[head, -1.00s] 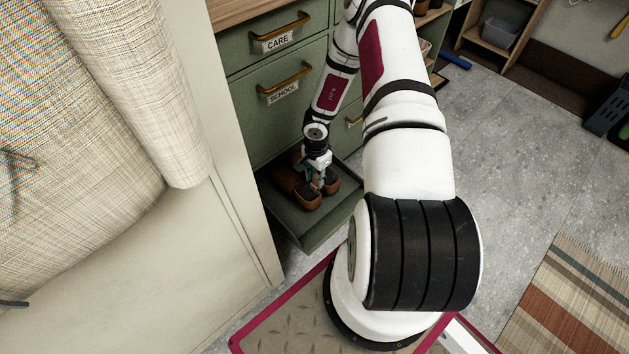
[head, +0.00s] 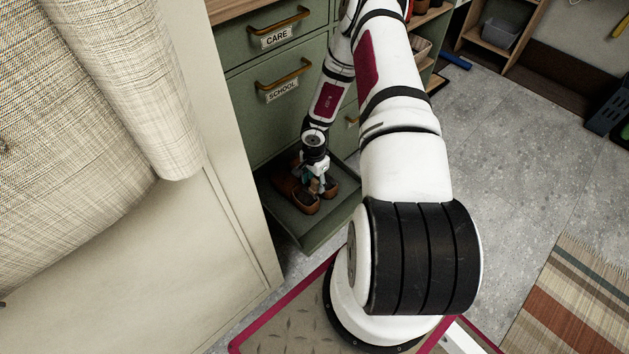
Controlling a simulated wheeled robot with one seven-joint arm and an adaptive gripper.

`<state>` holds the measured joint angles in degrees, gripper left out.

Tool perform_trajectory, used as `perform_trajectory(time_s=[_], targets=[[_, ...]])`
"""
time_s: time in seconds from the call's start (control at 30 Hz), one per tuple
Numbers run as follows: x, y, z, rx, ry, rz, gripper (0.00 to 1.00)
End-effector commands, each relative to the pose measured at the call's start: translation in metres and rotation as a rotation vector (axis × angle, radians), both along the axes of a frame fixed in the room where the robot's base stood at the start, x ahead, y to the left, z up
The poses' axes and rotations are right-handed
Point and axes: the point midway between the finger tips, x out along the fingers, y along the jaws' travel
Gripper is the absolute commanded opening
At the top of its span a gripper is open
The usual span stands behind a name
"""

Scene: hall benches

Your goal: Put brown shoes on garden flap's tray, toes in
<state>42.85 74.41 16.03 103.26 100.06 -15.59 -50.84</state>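The pair of brown shoes (head: 305,203) is side by side on the green tray (head: 308,237) at the foot of the green cabinet. My gripper (head: 318,192) points down at the shoes, low over them, and hides part of both. Its fingers are small and dark here, so I cannot tell whether they touch or grip the shoes. I cannot tell for sure which way the toes point. No garden label shows on the tray's flap.
Closed drawers marked CARE (head: 268,38) and SCHOOL (head: 275,87) are above the tray. A pale panel (head: 215,240) with a fabric-covered piece (head: 80,100) stands close on the left. Open grey floor (head: 510,170) is on the right, with a striped rug (head: 570,300).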

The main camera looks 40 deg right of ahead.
Motion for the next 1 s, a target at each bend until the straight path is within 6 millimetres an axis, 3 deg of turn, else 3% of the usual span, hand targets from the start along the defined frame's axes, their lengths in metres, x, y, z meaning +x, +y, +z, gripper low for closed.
perform_trajectory(time_s=[0.27,0.7,1.0], targets=[[0.000,0.000,0.010,0.000,0.000,-0.001,0.46],[-0.001,0.000,0.095,0.000,-0.001,-0.002,0.46],[-0.001,0.000,0.121,0.001,0.001,-0.001,0.46]])
